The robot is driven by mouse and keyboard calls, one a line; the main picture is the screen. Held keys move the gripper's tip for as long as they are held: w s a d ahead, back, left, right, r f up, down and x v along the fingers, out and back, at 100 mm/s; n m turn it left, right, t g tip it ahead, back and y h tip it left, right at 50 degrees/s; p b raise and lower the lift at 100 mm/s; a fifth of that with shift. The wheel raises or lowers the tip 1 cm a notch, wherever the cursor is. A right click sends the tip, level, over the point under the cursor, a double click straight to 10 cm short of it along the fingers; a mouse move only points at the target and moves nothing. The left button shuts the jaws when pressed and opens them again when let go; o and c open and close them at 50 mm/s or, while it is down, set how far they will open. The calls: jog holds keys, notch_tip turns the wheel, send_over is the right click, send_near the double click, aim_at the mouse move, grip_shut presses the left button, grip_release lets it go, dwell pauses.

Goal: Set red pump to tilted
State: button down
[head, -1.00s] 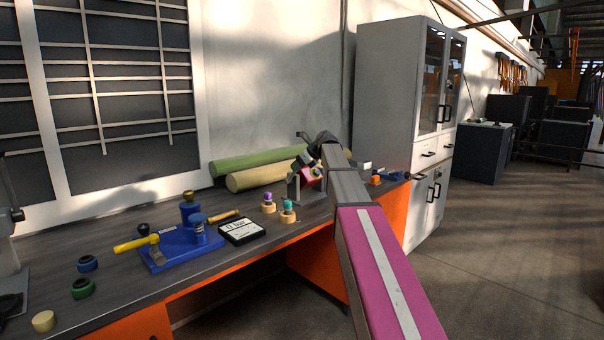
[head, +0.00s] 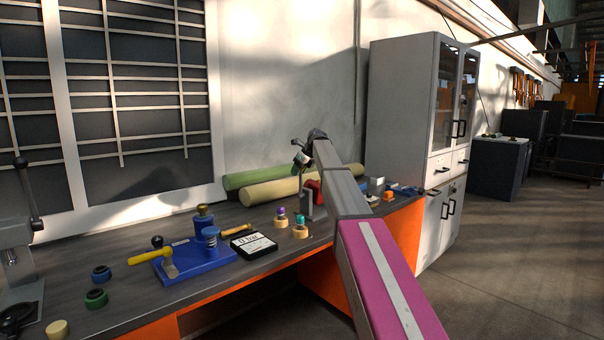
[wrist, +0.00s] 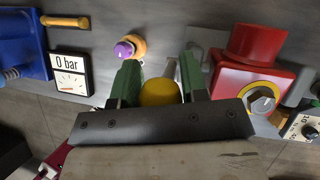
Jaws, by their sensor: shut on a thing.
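The red pump (head: 314,186) stands on the bench, partly hidden behind my arm in the head view. My gripper (wrist: 158,82) has green fingers closed around a yellow knob (wrist: 159,93), left of the red body. A grey rod runs beside the knob; whether it joins the pump is hidden. The pump's tilt cannot be told clearly.
Rolls (head: 270,187) lie behind; a grey cabinet (head: 405,120) stands right.

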jog(key=shift+w+a+f, duration=0.15)
jog(key=shift+w+a, duration=0.1)
jog(key=shift+w, duration=0.2)
jog(key=shift+f, duration=0.1)
jog(key=c, duration=0.7)
grip_release()
jog(key=v, duration=1.1)
jog(key=shift+f, duration=0.1)
